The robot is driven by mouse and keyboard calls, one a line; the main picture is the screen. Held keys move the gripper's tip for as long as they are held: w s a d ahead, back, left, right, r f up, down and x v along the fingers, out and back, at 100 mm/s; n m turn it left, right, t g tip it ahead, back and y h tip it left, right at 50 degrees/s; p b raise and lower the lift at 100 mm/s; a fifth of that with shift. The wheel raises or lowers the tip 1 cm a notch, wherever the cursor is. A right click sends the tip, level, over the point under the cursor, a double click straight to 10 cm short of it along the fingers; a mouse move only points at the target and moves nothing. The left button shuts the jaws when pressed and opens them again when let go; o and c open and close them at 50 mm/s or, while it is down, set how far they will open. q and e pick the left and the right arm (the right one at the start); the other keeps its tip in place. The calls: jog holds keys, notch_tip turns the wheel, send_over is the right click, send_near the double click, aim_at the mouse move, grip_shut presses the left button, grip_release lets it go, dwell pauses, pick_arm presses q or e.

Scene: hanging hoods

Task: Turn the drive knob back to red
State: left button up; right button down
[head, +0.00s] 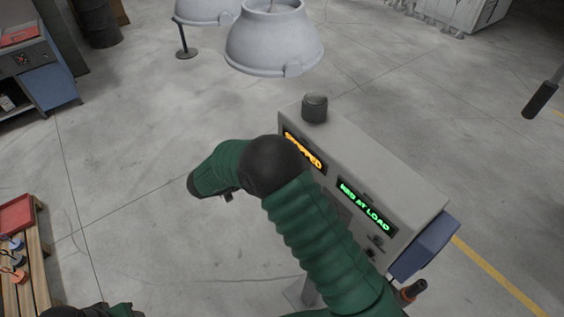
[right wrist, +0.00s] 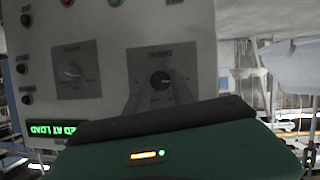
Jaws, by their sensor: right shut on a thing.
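The knob's exact pointer direction is too small to read. In the head view my right arm bends across the grey control box (head: 365,165) and hides the knob. An orange display (head: 303,152) is partly covered by the arm; a green display (head: 366,207) reads "RED AT LOAD". My left gripper is not seen.
A wooden rack with a red tray (head: 17,214) is at the left. The floor between is clear.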

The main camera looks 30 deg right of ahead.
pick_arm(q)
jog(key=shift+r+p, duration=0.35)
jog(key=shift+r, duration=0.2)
pick_arm(e)
jog(key=shift+d+r, duration=0.1)
jog(key=c, duration=1.2)
grip_release()
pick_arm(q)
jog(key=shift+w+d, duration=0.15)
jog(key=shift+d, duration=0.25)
pick_arm(e)
jog(key=shift+o, duration=0.6)
jog(key=shift+w+d+n, duration=0.15)
jog(key=shift+d+n, duration=0.05)
jog(key=shift+n, duration=0.1)
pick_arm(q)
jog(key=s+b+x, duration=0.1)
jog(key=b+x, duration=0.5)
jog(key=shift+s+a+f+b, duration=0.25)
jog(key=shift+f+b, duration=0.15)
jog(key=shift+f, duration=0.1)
pick_arm(e)
jog(key=v, duration=1.6)
jog(key=shift+w+a+g, duration=0.3)
jog(key=shift+w+a, duration=0.05)
jog(key=shift+a, duration=0.1)
